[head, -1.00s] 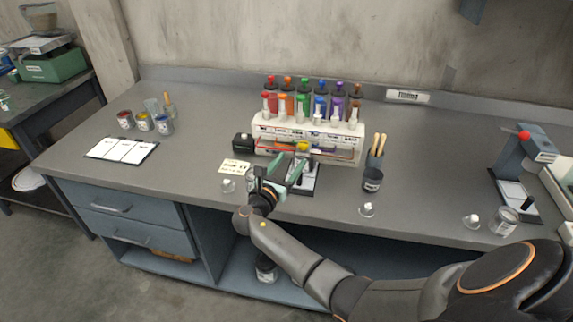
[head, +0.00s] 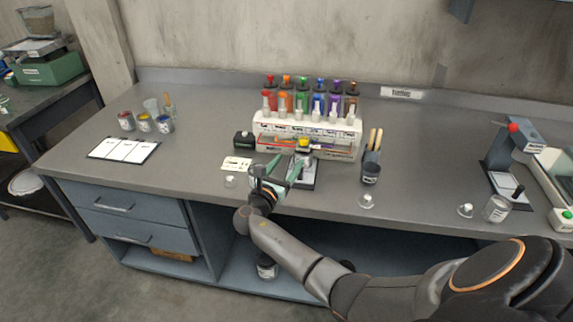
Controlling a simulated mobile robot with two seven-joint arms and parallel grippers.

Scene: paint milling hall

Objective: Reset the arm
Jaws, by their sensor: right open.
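My right gripper (head: 283,172) is at the front middle of the grey bench (head: 210,183), its green-tipped fingers open and pointing towards the back. It is in front of the white bottle rack (head: 308,130) and beside a small black-and-white stand (head: 308,175) with a yellow-topped item. I cannot tell if it touches the stand. My right arm (head: 290,260) reaches in from the lower right, over the bench's front edge. My left gripper is not in view.
Colored bottles (head: 302,103) fill the rack. A dark cup with brushes (head: 371,172) and a small clear jar (head: 367,202) stand to the right. A red-knobbed press (head: 511,150) is farther right.

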